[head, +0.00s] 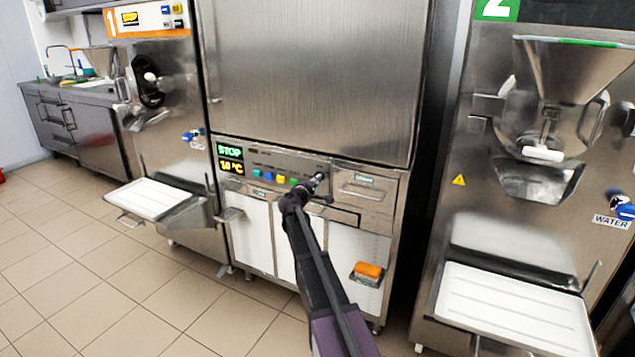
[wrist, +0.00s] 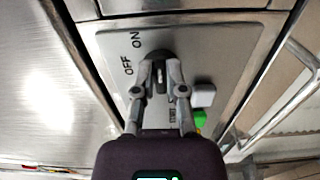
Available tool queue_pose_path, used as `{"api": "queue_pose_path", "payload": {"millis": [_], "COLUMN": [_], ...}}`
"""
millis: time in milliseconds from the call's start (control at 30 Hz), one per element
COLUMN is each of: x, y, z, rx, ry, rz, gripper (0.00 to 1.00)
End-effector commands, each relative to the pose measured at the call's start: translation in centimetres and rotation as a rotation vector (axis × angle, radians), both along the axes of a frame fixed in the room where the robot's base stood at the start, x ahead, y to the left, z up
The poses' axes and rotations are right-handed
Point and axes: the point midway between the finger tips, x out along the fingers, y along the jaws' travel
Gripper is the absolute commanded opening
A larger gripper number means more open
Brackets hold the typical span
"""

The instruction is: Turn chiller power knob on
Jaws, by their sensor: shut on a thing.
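The chiller (head: 315,70) is the tall steel cabinet in the middle of the head view. Its control panel (head: 290,165) has a display (head: 230,158) reading STOP and a temperature, with several coloured buttons. In the wrist view the dark power knob (wrist: 158,72) sits on a grey plate, with the labels OFF and ON at its left and upper left. My gripper (wrist: 160,92) is shut on the knob, one finger on each side. I cannot tell which label the knob points to.
Beside the knob are a white button (wrist: 203,95) and a green button (wrist: 199,118). Machine 1 with a white tray (head: 150,198) stands left, and machine 2 with a tray (head: 515,310) stands right. An orange-topped item (head: 368,271) is on the chiller's lower front. Tiled floor is clear at left.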

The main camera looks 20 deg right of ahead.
Motion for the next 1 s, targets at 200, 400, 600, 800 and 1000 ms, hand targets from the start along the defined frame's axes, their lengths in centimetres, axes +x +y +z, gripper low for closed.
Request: {"api": "queue_pose_path", "payload": {"millis": [200,400,600,800,1000], "x": [0.1,0.0,0.0,-0.5,-1.9], "y": [0.0,0.0,0.1,0.6,2.3], "z": [0.0,0.0,0.0,0.0,0.0], "rx": [0.001,0.001,0.000,0.000,0.001], "ry": [0.000,0.001,0.000,0.000,0.001], "rz": [0.001,0.001,0.001,0.001,0.002], "gripper": [0.42,0.50,0.50,0.50,0.50]}}
